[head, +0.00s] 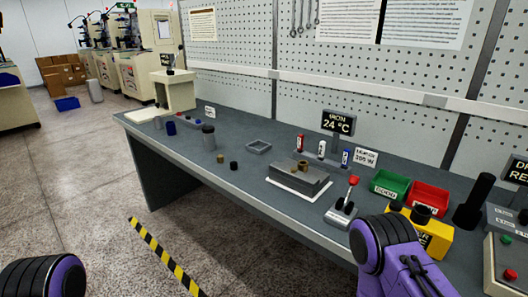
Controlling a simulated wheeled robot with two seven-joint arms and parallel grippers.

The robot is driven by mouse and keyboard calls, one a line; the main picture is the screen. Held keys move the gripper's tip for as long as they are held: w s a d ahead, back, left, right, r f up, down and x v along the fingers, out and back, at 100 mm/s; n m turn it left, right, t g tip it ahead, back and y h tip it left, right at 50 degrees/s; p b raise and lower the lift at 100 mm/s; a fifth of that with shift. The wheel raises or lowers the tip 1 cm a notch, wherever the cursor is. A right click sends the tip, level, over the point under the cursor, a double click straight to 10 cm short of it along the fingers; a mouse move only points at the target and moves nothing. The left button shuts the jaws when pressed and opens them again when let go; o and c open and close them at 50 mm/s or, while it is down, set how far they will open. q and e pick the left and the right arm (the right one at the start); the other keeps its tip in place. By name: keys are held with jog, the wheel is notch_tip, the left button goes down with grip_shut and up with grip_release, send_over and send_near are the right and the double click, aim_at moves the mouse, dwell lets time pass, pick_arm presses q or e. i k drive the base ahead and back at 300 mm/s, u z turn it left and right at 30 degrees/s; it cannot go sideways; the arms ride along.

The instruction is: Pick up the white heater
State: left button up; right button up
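A small white cylinder (322,149), likely the white heater, stands upright on the workbench (240,180). It is between a similar red cylinder (300,143) and a blue one (346,157), under the dark "IRON 24 °C" display (338,122). Nothing is touching it from my side. Only purple and black links of my arms show, at the bottom left corner and at the bottom right in front of the bench. Neither gripper's fingers are in the picture.
A grey block on a white plate (297,187) lies in front of the cylinders. A red-knobbed lever (350,195), green bin (388,184), red bin (429,198) and yellow box (436,238) stand to the right. The bench's left part holds small dark cylinders and free room.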

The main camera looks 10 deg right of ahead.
aim_at(322, 144)
jog(key=u, duration=1.35)
jog(key=i, duration=1.1)
jog(key=z, duration=2.55)
